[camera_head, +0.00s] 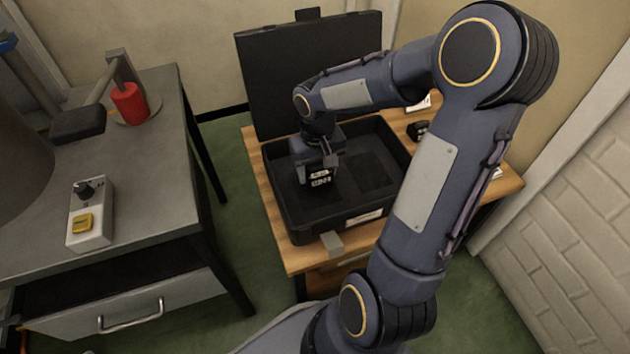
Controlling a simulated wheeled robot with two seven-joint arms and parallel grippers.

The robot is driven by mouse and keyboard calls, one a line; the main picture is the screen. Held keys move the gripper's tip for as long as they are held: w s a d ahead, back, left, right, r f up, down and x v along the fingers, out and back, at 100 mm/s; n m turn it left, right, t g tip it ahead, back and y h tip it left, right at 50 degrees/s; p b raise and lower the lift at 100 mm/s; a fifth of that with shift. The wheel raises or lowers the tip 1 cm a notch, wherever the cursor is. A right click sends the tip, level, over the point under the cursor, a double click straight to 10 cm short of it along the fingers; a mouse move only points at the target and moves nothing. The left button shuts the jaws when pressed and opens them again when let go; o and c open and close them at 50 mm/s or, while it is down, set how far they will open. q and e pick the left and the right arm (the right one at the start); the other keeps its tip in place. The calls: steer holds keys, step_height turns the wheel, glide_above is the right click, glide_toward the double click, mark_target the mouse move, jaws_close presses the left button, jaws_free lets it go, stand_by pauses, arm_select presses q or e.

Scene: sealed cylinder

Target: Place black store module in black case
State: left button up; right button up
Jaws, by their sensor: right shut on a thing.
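The black case (298,224) stands open on a wooden table, its lid (300,70) raised at the back. Its dark inside has recessed areas. My right gripper (318,170) is over the left part of the case, pointing down. It is shut on the black store module (320,181), a small dark block with white markings. The module is inside the outline of the case; I cannot tell whether it touches the case floor. My right arm hides part of the lid and the case's right side. My left gripper is not in view.
A grey bench (150,190) at left holds a red cylinder (130,103) in a stand and a control box (90,212) with a yellow button. A small black object (418,130) lies on the wooden table (282,246) right of the case. Green floor separates bench and table.

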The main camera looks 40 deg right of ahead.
mark_target(315, 179)
steer(key=shift+w+f, duration=0.25)
steer(key=shift+f, duration=0.1)
steer(key=shift+w+f+b, duration=0.15)
steer(key=shift+f+b, duration=0.7)
steer(key=shift+f, duration=0.7)
steer(key=shift+f, duration=0.2)
steer(key=o, duration=1.1)
steer(key=shift+c, duration=0.2)
steer(key=shift+r, duration=0.1)
